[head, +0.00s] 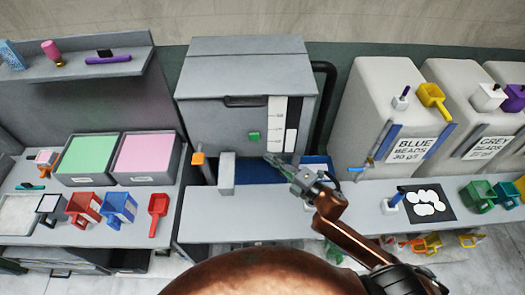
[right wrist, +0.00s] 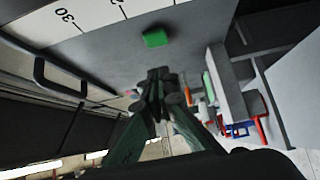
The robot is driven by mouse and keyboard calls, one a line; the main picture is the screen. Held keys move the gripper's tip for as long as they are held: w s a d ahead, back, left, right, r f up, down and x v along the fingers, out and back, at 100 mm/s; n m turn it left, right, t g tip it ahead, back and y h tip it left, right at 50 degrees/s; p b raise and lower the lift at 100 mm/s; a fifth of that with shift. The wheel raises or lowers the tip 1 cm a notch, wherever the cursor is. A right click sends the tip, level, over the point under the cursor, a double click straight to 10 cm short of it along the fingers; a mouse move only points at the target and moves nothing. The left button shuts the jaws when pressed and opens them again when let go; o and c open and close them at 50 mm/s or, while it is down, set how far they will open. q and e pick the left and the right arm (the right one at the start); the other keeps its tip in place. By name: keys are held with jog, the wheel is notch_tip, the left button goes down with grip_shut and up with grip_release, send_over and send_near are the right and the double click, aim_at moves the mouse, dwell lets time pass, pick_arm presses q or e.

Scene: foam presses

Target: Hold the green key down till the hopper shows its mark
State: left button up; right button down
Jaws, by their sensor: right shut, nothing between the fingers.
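The green key (head: 254,135) sits on the front of the grey hopper machine (head: 215,125). It also shows in the right wrist view (right wrist: 155,38) as a small green block. Beside it is a white scale strip (head: 276,115), with "30" readable in the wrist view. To its right is a dark gauge strip (head: 293,110) whose lower part is white. My right gripper (head: 270,158) is shut and empty, just below and right of the key. In the wrist view its fingertips (right wrist: 160,75) point toward the key, with a visible gap. My left gripper is not in view.
A grey block (head: 227,174) and an orange-topped post (head: 198,158) stand left of my gripper, near the blue tray (head: 260,173). A blue beads bin (head: 385,100) is at right. Green and pink trays, scoops and a shelf are at left.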

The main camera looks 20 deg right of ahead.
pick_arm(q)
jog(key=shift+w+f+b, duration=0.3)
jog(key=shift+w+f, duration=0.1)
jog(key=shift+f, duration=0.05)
pick_arm(e)
jog(key=v, duration=0.3)
jog(key=shift+s+d, duration=0.2)
jog(key=shift+s, duration=0.15)
